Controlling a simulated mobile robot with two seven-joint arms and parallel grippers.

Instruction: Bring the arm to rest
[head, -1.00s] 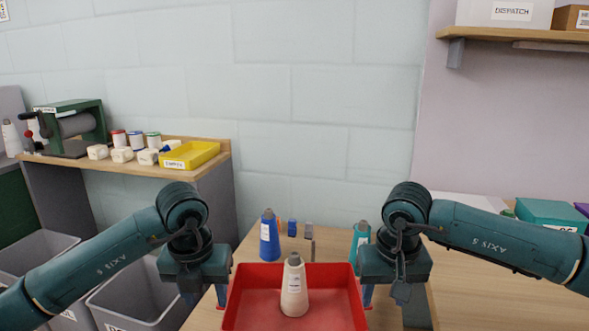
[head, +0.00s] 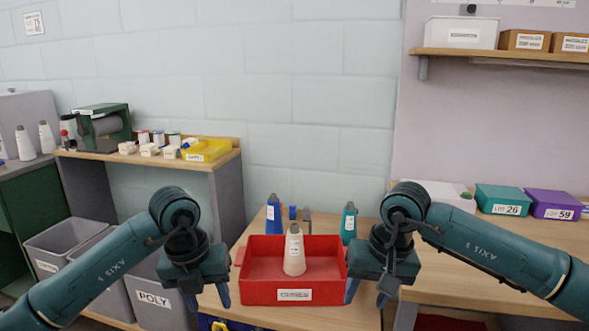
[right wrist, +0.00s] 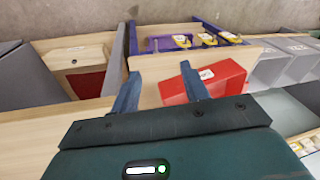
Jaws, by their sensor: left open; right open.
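My left gripper (head: 207,296) hangs open and empty left of the red tray.
A blue cone (head: 273,215) and a teal cone (head: 349,222) stand behind the tray. Grey bins (head: 152,297) are at left. A side bench holds a yellow tray (head: 208,151). Teal (head: 502,199) and purple (head: 555,204) boxes sit at right.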

